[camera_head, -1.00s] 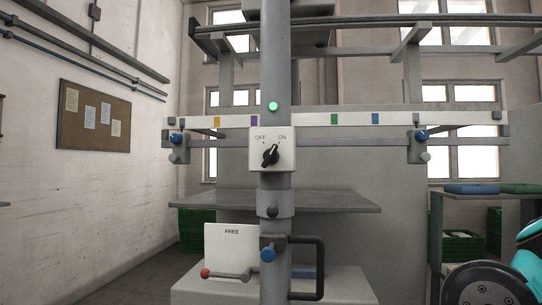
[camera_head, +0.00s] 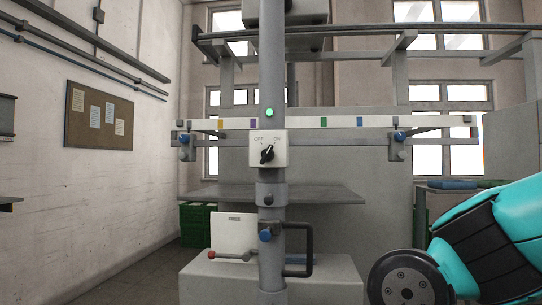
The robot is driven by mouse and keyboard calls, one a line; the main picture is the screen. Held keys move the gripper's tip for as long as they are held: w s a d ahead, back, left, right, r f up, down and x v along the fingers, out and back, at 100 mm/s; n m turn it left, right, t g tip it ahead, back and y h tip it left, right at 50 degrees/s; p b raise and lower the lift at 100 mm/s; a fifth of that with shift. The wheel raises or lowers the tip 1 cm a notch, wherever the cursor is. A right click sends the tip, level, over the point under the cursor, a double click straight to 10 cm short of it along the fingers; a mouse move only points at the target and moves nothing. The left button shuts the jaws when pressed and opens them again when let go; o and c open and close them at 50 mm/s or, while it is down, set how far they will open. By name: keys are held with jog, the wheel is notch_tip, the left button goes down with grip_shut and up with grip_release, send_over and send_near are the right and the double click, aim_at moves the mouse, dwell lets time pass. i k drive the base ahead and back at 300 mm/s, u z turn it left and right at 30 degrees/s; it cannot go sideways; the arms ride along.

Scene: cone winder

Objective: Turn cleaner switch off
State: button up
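The cleaner switch is a black rotary knob (camera_head: 267,154) on a pale box (camera_head: 282,150) fixed to the grey vertical post. The box is marked OFF at left and ON at right, and the knob's upper end points up and right, toward ON. A green lamp (camera_head: 269,112) glows on the post above the box. My teal and black arm shows at the lower right, well apart from the switch. My gripper is outside the view.
A grey shelf (camera_head: 325,194) crosses behind the post below the switch. A black handle (camera_head: 308,250), a blue knob (camera_head: 265,236) and a red-tipped lever (camera_head: 211,255) stick out lower down. A white rail (camera_head: 340,122) runs behind the post above the switch.

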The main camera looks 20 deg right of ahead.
aim_at(268, 154)
jog(key=u, duration=0.85)
jog(key=i, duration=0.5)
jog(key=z, duration=0.05)
